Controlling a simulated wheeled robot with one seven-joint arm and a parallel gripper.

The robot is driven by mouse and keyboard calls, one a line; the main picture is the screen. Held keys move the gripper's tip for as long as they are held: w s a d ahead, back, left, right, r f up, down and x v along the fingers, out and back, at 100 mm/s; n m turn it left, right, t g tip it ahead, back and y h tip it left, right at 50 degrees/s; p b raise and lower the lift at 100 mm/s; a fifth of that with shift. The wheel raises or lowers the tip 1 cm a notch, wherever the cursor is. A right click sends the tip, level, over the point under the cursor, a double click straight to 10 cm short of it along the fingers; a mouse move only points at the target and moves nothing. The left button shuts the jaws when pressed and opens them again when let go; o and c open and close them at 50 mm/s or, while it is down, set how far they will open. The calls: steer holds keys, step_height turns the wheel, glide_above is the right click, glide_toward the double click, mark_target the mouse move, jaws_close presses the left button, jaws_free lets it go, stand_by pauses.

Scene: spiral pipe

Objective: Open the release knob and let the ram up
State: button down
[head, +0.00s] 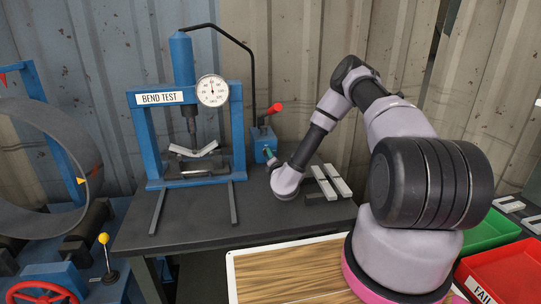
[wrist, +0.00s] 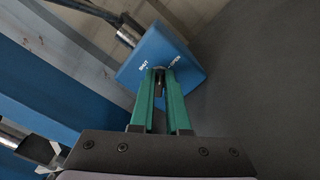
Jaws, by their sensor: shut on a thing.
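The blue pump block (head: 260,138) stands right of the press on the bench. In the head view my gripper (head: 268,154) reaches the block from the right; the knob is hidden there. The ram (head: 192,125) points down from the blue cylinder, its tip at or just above a bent pale strip (head: 194,151). I cannot tell whether they touch.
The blue press frame (head: 142,140) bears a "BEND TEST" sign and a dial gauge (head: 212,90). A red-tipped pump lever (head: 273,109) rises above the block. Pale strips (head: 330,182) lie right of my gripper. The bench front (head: 190,238) is mostly clear.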

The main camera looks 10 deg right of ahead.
steer(key=m, duration=0.3)
steer(key=shift+d+f+m, duration=0.15)
steer(key=shift+f+m, duration=0.1)
steer(key=shift+m, duration=0.15)
steer(key=shift+f+m, duration=0.2)
steer(key=shift+m, duration=1.5)
steer(key=c, duration=0.9)
jaws_free()
steer(key=s, duration=1.1)
